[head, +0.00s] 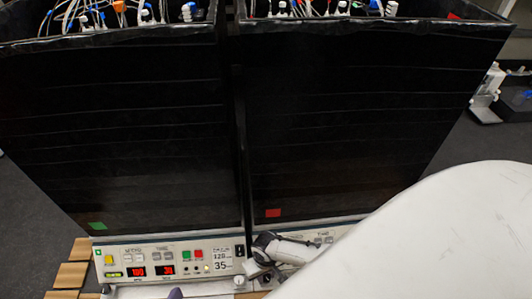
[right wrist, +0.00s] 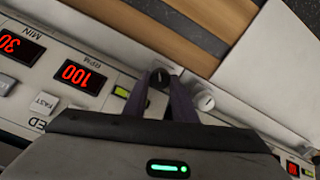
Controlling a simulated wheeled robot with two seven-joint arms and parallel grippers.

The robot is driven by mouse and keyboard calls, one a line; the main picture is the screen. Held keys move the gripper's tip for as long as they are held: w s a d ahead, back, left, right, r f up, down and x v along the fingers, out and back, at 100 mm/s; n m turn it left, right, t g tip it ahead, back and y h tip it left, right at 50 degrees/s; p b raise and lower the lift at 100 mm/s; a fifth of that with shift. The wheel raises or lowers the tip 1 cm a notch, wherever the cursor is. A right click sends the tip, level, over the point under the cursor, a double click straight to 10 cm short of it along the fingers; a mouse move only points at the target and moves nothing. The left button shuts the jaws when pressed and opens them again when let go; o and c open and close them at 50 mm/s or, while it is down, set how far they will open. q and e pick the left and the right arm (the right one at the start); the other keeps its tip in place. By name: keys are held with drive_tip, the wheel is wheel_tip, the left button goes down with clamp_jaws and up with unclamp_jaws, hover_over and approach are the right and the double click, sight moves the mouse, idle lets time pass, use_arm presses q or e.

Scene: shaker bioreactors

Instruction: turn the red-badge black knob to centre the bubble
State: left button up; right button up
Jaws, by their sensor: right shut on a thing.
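The black knob (right wrist: 160,76) sits on the front panel between the two dark purple fingers of my right gripper (right wrist: 165,92), which is shut on it. In the head view my right gripper (head: 262,272) reaches the panel below the right black box, which bears a red badge (head: 273,213). A small yellow-green window (right wrist: 121,92) lies beside the knob, next to the red RPM display (right wrist: 80,76); a bubble in it cannot be made out. A purple fingertip, apparently of my left gripper (head: 175,293), shows at the bottom edge; its jaws are hidden.
A white knob (right wrist: 205,102) stands close to the right finger. The left black box (head: 110,140) with a green badge (head: 97,226) has its own panel (head: 165,262). Wooden slats (head: 70,275) lie at the lower left. My white arm covers the lower right.

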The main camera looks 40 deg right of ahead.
drive_tip(key=shift+n, duration=0.6)
drive_tip(key=o, duration=1)
drive_tip(key=shift+o, duration=0.2)
wheel_tip(320, 180, up, 8)
drive_tip(key=p, duration=0.8)
